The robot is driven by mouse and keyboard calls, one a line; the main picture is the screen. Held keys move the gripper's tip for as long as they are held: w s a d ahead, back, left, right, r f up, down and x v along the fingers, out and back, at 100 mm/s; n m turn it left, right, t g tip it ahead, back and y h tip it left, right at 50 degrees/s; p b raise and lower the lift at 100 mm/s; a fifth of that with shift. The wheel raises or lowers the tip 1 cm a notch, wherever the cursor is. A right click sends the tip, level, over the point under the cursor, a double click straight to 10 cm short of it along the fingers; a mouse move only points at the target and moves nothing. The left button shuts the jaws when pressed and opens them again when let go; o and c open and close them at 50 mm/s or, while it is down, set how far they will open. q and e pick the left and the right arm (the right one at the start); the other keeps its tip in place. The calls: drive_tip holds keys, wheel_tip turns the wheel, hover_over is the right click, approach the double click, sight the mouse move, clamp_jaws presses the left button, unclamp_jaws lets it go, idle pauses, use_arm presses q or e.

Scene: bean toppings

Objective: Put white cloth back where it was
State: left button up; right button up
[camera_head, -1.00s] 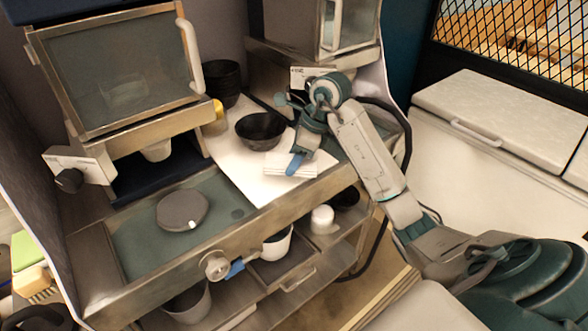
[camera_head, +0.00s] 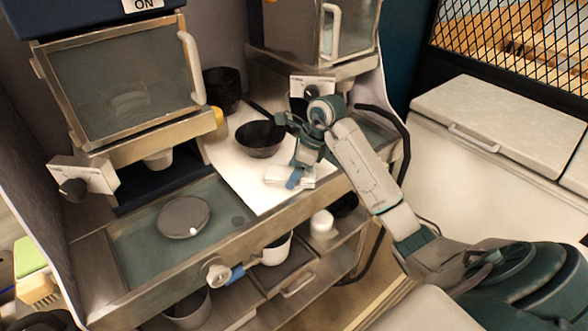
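The white cloth (camera_head: 275,174) is a small folded piece on the white board at the right part of the counter, in front of a black bowl (camera_head: 260,144). My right gripper (camera_head: 295,179) reaches down onto the cloth from above, with a blue fingertip over its middle. The gripper covers part of the cloth. The fingers overlap in this view, so I cannot tell whether they are shut on it or whether it is lifted. My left gripper is not in view.
The white board (camera_head: 232,160) has bare room left of the cloth. A round grey lid (camera_head: 183,217) lies on the green counter surface at the left. Stacked black bowls (camera_head: 222,88) stand behind. A glass-fronted machine (camera_head: 120,85) overhangs the left side.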

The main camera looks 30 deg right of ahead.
drive_tip(key=shift+o, duration=0.7)
drive_tip(key=shift+r, duration=0.1)
drive_tip(key=shift+r, duration=0.15)
drive_tip(key=b+v, duration=0.1)
drive_tip(key=v, duration=0.5)
drive_tip(key=shift+s+d+r+b, duration=0.15)
drive_tip(key=shift+d+r+b, duration=0.05)
drive_tip(key=shift+b, duration=0.1)
drive_tip(key=p+v, duration=0.2)
drive_tip(key=v, duration=0.3)
drive_tip(key=shift+s+r, duration=0.1)
drive_tip(key=shift+r, duration=0.05)
